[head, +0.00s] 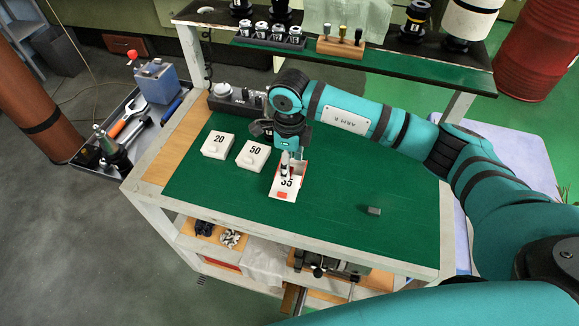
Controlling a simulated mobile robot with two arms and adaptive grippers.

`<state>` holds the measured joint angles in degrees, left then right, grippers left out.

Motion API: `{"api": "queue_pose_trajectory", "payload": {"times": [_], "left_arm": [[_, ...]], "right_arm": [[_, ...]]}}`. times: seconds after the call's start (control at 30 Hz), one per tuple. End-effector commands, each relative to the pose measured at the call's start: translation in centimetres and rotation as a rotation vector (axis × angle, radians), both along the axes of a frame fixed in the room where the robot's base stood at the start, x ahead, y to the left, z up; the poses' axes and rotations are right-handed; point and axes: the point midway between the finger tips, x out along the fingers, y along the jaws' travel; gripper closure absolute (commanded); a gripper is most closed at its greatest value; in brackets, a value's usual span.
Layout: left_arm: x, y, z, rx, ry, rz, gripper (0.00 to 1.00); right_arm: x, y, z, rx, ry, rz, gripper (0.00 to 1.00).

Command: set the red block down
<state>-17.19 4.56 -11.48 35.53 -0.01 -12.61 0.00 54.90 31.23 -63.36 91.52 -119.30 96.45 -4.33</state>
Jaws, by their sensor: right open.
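A small red block (282,194) lies at the front end of the white piece marked 35 (275,186), on the green mat. My right gripper (287,168) points down over the back part of that piece, behind the red block, with its fingers apart. It appears clear of the block, and I see nothing held in it. Another reddish patch shows beside the fingers; the gripper partly hides it, so I cannot tell what it is. My left gripper is not in view.
White boxes marked 20 (218,145) and 50 (252,156) stand to the left. A small grey block (373,210) lies to the right on the green worktop (340,230). A raised shelf (400,62) with tool holders spans the back. The right front of the mat is mostly free.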

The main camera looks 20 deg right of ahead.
Motion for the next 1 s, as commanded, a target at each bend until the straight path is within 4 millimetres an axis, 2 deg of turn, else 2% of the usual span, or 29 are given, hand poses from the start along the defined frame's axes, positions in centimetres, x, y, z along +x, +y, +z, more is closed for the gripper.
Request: {"api": "queue_pose_trajectory", "payload": {"times": [0.2,0.43,0.6,1.0], "left_arm": [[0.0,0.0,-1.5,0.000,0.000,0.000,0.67],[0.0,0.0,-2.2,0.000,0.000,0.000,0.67],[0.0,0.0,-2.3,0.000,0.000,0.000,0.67],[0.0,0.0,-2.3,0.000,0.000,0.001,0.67]], "right_arm": [[0.2,0.0,4.7,0.001,-0.008,0.001,0.48],[0.1,0.0,8.5,0.000,-0.004,0.000,0.48],[0.0,0.0,9.6,-0.001,-0.001,0.000,0.48],[0.0,0.0,9.7,0.000,0.000,0.000,0.48]]}}
